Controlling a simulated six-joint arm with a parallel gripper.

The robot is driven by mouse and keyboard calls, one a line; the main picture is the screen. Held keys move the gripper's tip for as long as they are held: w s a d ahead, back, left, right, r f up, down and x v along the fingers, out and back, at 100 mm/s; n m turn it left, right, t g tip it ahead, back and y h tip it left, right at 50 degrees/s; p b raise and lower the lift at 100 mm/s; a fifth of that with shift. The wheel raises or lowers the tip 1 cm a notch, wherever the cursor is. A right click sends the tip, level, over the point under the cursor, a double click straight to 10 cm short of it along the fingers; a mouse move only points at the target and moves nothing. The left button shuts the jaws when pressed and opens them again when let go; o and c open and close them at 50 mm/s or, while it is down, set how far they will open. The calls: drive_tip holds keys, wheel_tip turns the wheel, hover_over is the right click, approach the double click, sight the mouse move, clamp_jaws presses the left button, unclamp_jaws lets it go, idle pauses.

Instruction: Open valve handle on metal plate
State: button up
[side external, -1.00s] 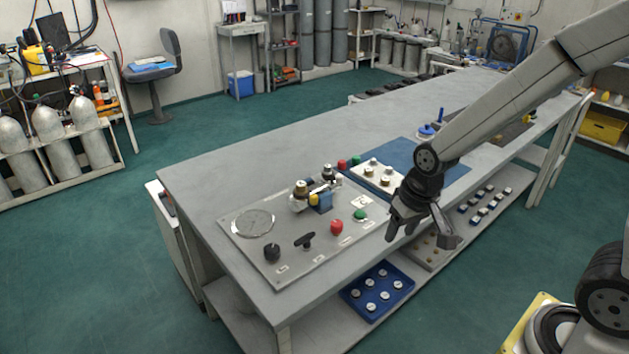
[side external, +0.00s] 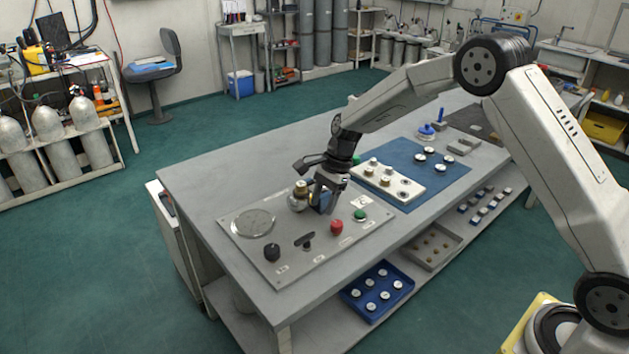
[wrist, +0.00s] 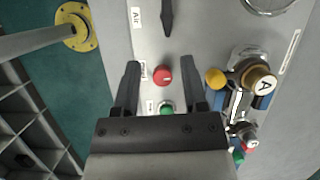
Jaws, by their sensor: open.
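The grey metal plate (side external: 240,245) lies on the near end of the bench. A black T-shaped valve handle (side external: 305,242) stands on it, between a black knob (side external: 272,252) and a red knob (side external: 336,227). In the wrist view the black handle (wrist: 167,18) is at the top, partly cut off, pointing along the plate. My gripper (wrist: 160,64) is open and empty above the plate, with the red knob (wrist: 162,74) showing between its fingers. The handle lies beyond the fingertips. In the side view my gripper (side external: 326,203) hides part of the brass-topped valve fitting (side external: 299,200).
A green knob (side external: 360,215) sits right of the red one. A round metal disc (side external: 252,223) is at the plate's left. The fitting's yellow knob (wrist: 215,78) is close to my right finger. A white block (side external: 388,181) on a blue mat (side external: 440,182) lies further back.

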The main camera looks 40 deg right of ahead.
sight(308, 235)
drive_tip(key=shift+w+a+f+m, duration=0.1)
drive_tip(key=shift+w+f+m, duration=0.15)
drive_tip(key=shift+w+m, duration=0.2)
drive_tip(key=shift+x, duration=3.9)
drive_tip(key=shift+a, duration=0.1)
drive_tip(key=shift+r, duration=0.1)
clamp_jaws()
